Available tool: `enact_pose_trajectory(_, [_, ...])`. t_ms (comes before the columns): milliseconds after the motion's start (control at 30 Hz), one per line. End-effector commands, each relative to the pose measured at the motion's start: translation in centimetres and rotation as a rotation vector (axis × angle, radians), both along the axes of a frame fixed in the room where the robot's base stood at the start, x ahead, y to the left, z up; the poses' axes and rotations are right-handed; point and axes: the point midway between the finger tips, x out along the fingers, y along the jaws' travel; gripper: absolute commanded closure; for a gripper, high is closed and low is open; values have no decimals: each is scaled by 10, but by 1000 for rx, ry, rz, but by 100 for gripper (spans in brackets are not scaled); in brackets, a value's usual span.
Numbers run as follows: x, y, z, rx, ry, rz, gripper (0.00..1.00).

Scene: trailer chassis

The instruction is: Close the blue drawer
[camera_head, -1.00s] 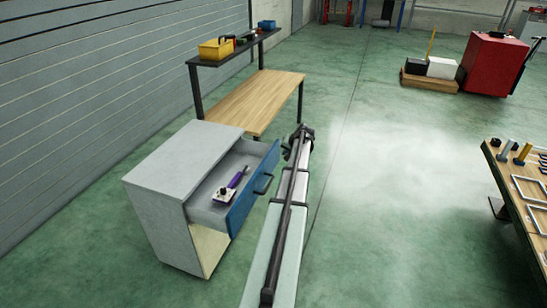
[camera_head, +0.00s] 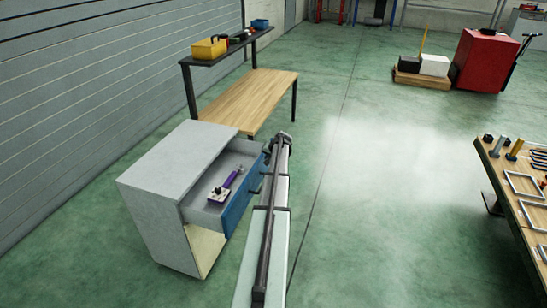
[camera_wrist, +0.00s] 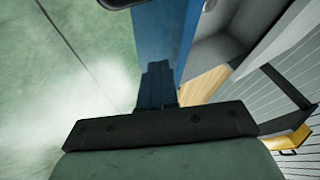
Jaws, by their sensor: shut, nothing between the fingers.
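The blue drawer (camera_head: 236,209) stands pulled out of the grey cabinet (camera_head: 158,212), with its blue front toward the right. A small purple-handled item (camera_head: 226,187) lies inside it. My arm crosses in front of the drawer's right side and hides part of the front and its handle. In the wrist view, the blue front (camera_wrist: 165,30) is straight ahead of my gripper (camera_wrist: 157,72). The gripper's fingers are together with nothing between them. They overlap the blue front in the picture; I cannot tell whether they touch it. A dark handle edge (camera_wrist: 118,3) shows at the top.
A wooden workbench (camera_head: 250,100) with a raised shelf (camera_head: 225,50) stands behind the cabinet, beside a slatted wall (camera_head: 90,90). A table with frames and tools (camera_head: 515,220) is at the right. Open floor (camera_head: 390,200) lies between.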

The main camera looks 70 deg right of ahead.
Motion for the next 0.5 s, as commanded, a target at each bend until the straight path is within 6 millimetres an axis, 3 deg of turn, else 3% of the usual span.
enact_pose_trajectory(500, [8, 0, 0, 0, 0, 0, 100])
